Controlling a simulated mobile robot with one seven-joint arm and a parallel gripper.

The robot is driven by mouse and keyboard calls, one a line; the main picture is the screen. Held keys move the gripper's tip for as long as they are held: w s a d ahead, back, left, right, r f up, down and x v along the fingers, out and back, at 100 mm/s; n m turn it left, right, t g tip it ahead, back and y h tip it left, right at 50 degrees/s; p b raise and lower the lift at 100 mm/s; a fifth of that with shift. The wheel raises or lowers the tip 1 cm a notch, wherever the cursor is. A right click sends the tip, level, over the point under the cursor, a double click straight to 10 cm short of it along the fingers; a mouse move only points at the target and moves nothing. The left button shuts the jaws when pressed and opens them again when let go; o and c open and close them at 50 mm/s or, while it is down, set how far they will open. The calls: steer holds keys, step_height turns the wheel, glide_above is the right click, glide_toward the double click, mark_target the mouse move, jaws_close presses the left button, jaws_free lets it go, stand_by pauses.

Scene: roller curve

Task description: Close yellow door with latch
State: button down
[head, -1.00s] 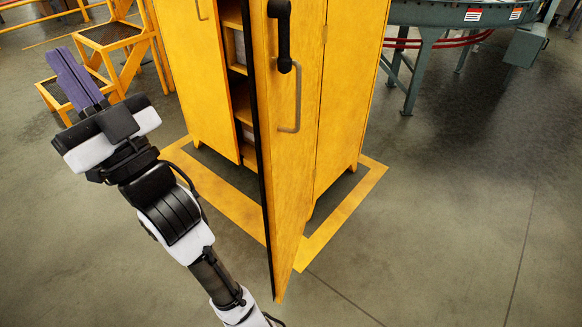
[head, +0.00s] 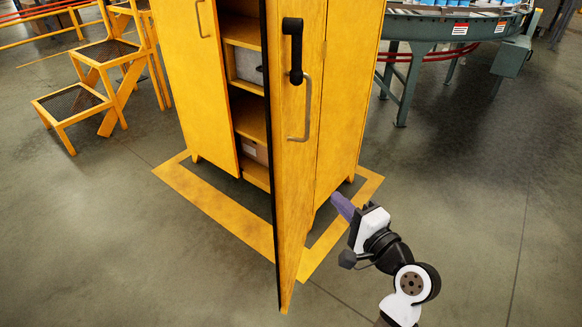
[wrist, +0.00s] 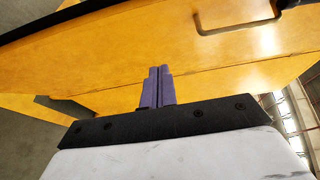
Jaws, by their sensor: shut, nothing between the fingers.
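The yellow door (head: 296,190) of a tall yellow cabinet (head: 341,110) stands open and points toward me. Its outer face is on the right. It bears a black latch lever (head: 293,50) near the top and a grey pull handle (head: 304,112) below. My gripper (head: 337,200), with purple fingers, is low on the right of the door, apart from the handle. In the wrist view the fingers (wrist: 157,86) are together and empty, in front of yellow panels. The handle (wrist: 240,22) shows at top right there. Whether the fingers touch the panel cannot be told.
The cabinet's other door (head: 197,75) is on the left, with shelves (head: 248,120) showing in the gap. A yellow outline (head: 215,205) marks the floor around it. Yellow steps (head: 75,105) stand left, a green conveyor (head: 410,55) at the back right. Floor at right is clear.

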steer(key=p, duration=0.2)
glide_toward(288, 165)
steer(key=w+d, duration=0.1)
steer(key=w, duration=0.3)
steer(key=a, duration=0.1)
steer(key=w+a+p, duration=0.1)
steer(key=a, duration=0.1)
steer(key=shift+w+a+f+p, duration=0.1)
steer(key=shift+w+f+p, duration=0.05)
steer(key=shift+p, duration=0.15)
steer(key=shift+w+a+f, duration=0.1)
steer(key=shift+a, duration=0.35)
steer(key=shift+a, duration=0.1)
